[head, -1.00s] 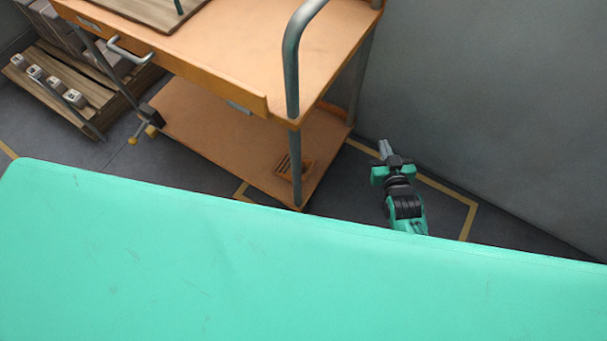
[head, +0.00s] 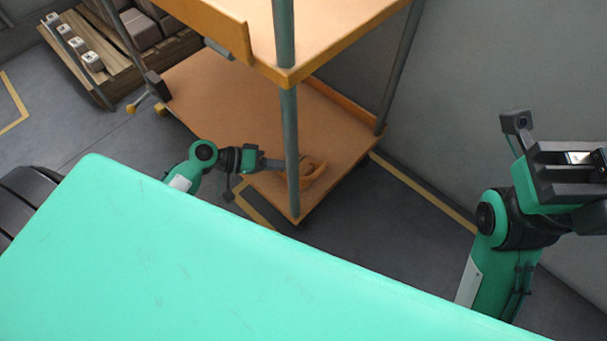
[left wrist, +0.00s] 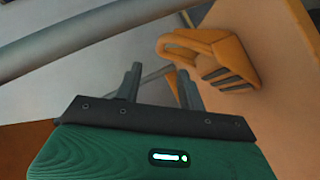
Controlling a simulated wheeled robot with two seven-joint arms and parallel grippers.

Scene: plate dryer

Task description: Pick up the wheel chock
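The wheel chock (head: 314,177) is an orange block with a looped handle and dark slots. It lies on the cart's lower shelf near a corner post, which partly hides it in the head view. My left gripper (head: 276,163) reaches over the lower shelf, just left of that post. In the left wrist view the left gripper (left wrist: 160,85) is open, with nothing held between its two fingers. The chock (left wrist: 212,58) shows there beyond and right of the fingertips. My right gripper (head: 585,170) is raised at the right edge, its fingertips unclear.
The orange cart has an upper shelf (head: 300,35) over the lower shelf (head: 225,95), joined by grey posts (head: 291,140). A grey bar (left wrist: 90,40) crosses the left wrist view close to the fingers. A grey wall stands right. A loaded pallet (head: 85,65) stands at the back left.

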